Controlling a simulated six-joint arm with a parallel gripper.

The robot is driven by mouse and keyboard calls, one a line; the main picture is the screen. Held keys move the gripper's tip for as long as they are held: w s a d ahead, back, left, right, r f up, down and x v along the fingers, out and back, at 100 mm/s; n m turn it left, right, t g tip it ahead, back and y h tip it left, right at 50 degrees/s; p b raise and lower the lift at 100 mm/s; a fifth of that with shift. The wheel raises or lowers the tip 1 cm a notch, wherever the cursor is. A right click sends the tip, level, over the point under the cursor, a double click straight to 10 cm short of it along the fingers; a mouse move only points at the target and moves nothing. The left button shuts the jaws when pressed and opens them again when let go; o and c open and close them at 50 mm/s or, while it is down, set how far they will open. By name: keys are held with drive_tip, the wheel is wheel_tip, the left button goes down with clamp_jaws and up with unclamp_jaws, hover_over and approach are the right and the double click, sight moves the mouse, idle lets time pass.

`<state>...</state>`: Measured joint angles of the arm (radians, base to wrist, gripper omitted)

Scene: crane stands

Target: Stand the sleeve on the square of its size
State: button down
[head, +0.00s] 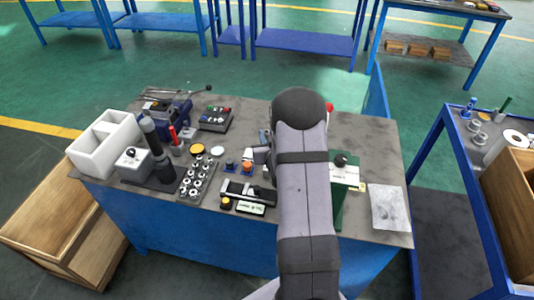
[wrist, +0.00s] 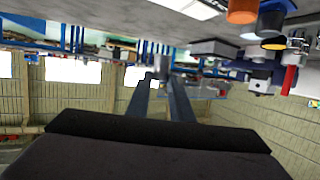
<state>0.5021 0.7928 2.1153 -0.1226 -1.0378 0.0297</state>
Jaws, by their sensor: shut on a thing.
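My gripper (wrist: 160,82) shows in the wrist view as two dark fingers, shut on a small grey piece, which I take to be the sleeve (wrist: 160,67). The piece is small and partly covered by the fingertips, so its size and tilt are hard to tell. In the head view my arm covers the middle right of the bench and hides the fingertips and the sleeve. No square marked with a size can be made out. A pale grey plate or sheet (head: 389,207) lies at the bench's right end; I cannot read marks on it.
The grey bench (head: 369,140) is crowded left of my arm: a white divided box (head: 105,143), a block of collets (head: 195,178), a vise (head: 172,125), a caliper (head: 247,191), and orange-topped pieces (head: 247,168). A green block with a black knob (head: 341,160) stands close right of my arm.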

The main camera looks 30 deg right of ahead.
drive_tip(key=shift+f+p, duration=0.35)
drive_tip(key=shift+f, duration=3.65)
drive_tip(key=shift+f, duration=0.2)
drive_tip(key=c, duration=1.6)
unclamp_jaws()
drive_tip(key=shift+o, duration=0.2)
drive_tip(key=shift+r, duration=0.1)
drive_tip(key=shift+r, duration=0.15)
drive_tip(key=shift+s+a+r, duration=0.1)
drive_tip(key=shift+s+a, duration=0.15)
drive_tip(key=shift+s, duration=0.4)
drive_tip(key=b+v, duration=0.2)
drive_tip(key=v, duration=0.8)
drive_tip(key=shift+s+a+r, duration=0.15)
drive_tip(key=shift+s+a, duration=0.05)
